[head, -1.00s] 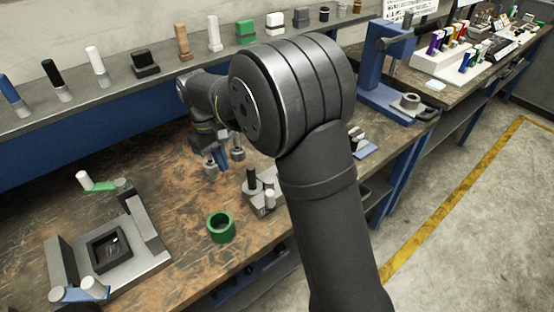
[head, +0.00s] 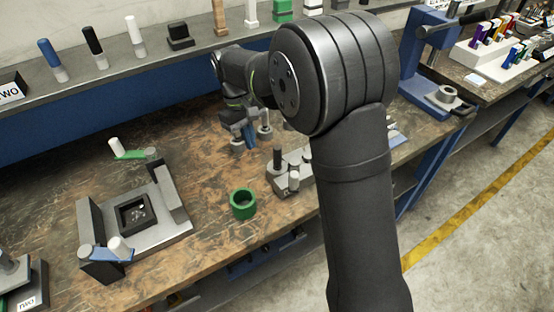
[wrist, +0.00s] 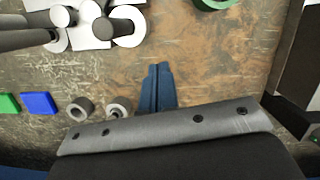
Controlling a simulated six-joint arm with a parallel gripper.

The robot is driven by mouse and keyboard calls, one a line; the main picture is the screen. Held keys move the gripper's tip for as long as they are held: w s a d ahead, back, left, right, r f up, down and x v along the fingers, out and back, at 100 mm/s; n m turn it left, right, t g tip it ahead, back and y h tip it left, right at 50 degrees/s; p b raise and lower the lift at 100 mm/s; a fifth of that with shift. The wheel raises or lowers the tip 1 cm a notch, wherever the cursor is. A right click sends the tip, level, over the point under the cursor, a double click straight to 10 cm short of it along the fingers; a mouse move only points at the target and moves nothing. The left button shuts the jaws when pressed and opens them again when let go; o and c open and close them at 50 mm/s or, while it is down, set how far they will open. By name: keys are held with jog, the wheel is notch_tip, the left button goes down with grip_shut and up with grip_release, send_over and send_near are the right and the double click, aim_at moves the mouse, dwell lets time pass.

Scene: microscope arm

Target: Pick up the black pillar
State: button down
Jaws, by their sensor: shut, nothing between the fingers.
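A black pillar (head: 277,158) stands upright in a round grey base on the workbench, left of my upright arm link in the head view. In the wrist view, dark cylinders (wrist: 22,40) reach in from the upper left; I cannot tell whether one is this pillar. My gripper (head: 243,138) is above the bench, to the left of and behind the pillar. In the wrist view its blue fingers (wrist: 158,70) are together, with nothing between them. Another black pillar (head: 93,42) with a pale base stands on the back shelf.
A green ring (head: 243,204) sits in front of the gripper. A white-topped peg (head: 293,181) stands beside the black pillar. A grey fixture (head: 158,232) with a black square tray lies left. Small grey cylinders (wrist: 79,109) are left of my fingers.

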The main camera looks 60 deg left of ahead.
aim_at(278, 147)
dwell(0.3)
jog(key=c, duration=1.2)
grip_release()
jog(key=shift+o, duration=0.2)
jog(key=w+d+r+m+y, duration=0.1)
jog(key=w+d+r+m, duration=0.15)
jog(key=r, duration=0.45)
jog(key=w+d+r+m+y, duration=0.2)
jog(key=w+d+r, duration=0.1)
jog(key=r, duration=0.4)
jog(key=shift+g, duration=0.3)
jog(key=f, duration=1.2)
jog(key=shift+w+a+f, duration=0.15)
jog(key=shift+w, duration=0.05)
jog(key=f, duration=0.4)
jog(key=shift+s, duration=0.3)
jog(key=shift+f, duration=0.65)
